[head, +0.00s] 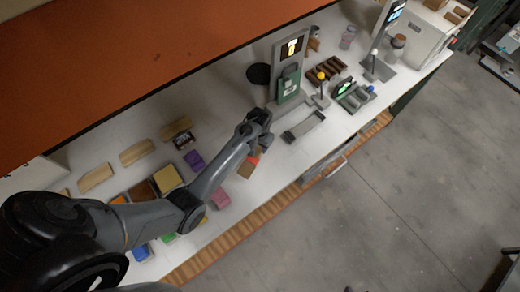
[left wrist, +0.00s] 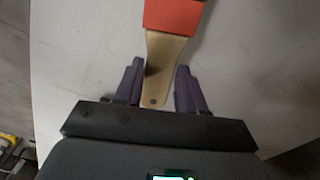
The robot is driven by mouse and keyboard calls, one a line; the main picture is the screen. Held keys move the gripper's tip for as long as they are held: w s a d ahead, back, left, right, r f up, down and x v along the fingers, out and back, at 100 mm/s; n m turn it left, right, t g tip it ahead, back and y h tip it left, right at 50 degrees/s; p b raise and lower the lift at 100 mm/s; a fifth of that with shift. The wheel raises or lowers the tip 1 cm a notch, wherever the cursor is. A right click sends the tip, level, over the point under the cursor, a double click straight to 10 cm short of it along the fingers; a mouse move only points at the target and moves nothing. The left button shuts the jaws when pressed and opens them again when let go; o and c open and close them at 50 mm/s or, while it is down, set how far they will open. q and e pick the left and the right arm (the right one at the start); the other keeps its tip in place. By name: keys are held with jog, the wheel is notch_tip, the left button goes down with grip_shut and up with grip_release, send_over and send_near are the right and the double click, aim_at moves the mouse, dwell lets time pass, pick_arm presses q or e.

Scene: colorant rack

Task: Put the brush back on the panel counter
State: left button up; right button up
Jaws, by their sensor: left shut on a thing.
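A brush shows in the left wrist view, with a pale tapered handle (left wrist: 163,70) and a red band (left wrist: 172,14); the far end is cut off by the top edge. My left gripper (left wrist: 158,76) is shut on the handle, one dark finger on each side. In the head view, the red part of the brush (head: 254,159) shows just below my left wrist, over the front part of the white counter (head: 235,190). The forearm hides part of it. I cannot tell whether the brush touches the counter. My right gripper is not in view.
Colored blocks, including a purple one (head: 194,160) and a pink one (head: 220,198), lie left of the gripper. A grey tray (head: 304,126) and an upright display stand (head: 290,70) are to the right. An orange panel (head: 130,60) overhangs the back.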

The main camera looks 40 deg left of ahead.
aim_at(260, 148)
pick_arm(q)
jog(key=shift+f, duration=1.95)
jog(key=shift+f, duration=0.1)
jog(key=o, duration=1.1)
jog(key=shift+c, duration=0.2)
